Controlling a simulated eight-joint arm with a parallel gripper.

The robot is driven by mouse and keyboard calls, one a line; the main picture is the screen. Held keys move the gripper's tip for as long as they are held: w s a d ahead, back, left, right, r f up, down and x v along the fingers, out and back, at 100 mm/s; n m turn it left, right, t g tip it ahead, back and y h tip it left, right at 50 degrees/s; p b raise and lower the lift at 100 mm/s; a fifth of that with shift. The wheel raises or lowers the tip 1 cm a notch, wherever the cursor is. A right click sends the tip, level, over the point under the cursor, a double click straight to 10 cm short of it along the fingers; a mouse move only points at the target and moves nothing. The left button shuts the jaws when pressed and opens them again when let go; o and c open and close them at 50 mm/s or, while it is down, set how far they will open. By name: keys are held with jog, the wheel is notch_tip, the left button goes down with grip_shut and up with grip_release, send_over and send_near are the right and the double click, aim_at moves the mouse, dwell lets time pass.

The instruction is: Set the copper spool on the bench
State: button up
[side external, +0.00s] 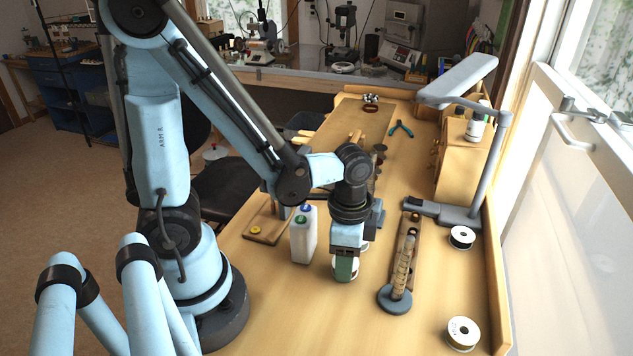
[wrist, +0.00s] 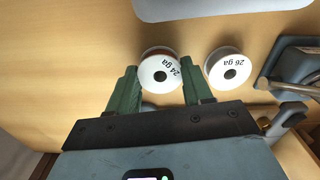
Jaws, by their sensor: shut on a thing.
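My gripper (side external: 346,270) is low over the middle of the bench (side external: 410,330), its green fingers pointing down. It is shut on a spool with white flanges. In the wrist view the held copper spool (wrist: 148,72) sits between the green fingers, its white face marked "24 ga" and a reddish edge showing at its rim. In the side view a finger covers most of it, with slivers of white at either side. I cannot tell whether its underside touches the bench.
A white "26 ga" spool (wrist: 217,70) stands close beside the held one. Two more spools (side external: 462,236) (side external: 463,332) lie at the right. A tapered mandrel (side external: 401,275) on a round base stands right of my gripper; white bottles (side external: 303,240) stand left. The front bench is clear.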

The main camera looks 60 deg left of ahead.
jog(key=shift+f, duration=0.25)
jog(key=shift+f, duration=0.15)
jog(key=o, duration=1)
jog(key=shift+w+a+r+n+t, duration=0.55)
jog(key=shift+r+n+t, duration=0.65)
jog(key=shift+r, duration=1)
jog(key=shift+w+a+r+n+t, duration=0.5)
jog(key=shift+r+n+t, duration=0.7)
jog(key=shift+r, duration=1.05)
jog(key=shift+w+a+r+n+t, duration=0.35)
jog(key=shift+w+r+n+t, duration=0.6)
jog(key=shift+r, duration=1.25)
jog(key=shift+s+n+t, duration=0.25)
